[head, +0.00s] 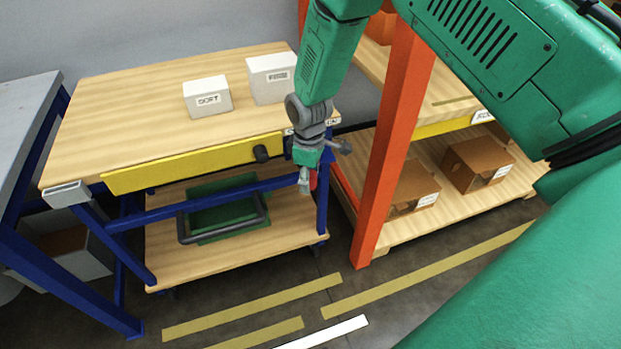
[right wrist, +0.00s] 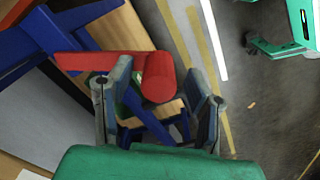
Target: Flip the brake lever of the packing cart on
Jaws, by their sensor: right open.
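The packing cart (head: 130,95) has a wooden top, a yellow front strip and a blue frame. Its red brake lever (head: 313,180) shows only as a small red patch at the cart's right end, mostly hidden behind my right gripper (head: 306,180). In the right wrist view the red lever (right wrist: 105,62) runs in from the left and ends in a thick round grip. My right gripper (right wrist: 158,76) is open, with one finger on each side of that grip. I cannot tell whether a finger touches it. My left gripper is out of view.
Two white boxes (head: 207,97) stand on the cart top. A green crate (head: 222,205) sits on its lower shelf. An orange rack post (head: 392,150) stands close right of the cart, with cardboard boxes (head: 478,163) on the rack's shelf. Floor with yellow stripes (head: 255,306) is clear in front.

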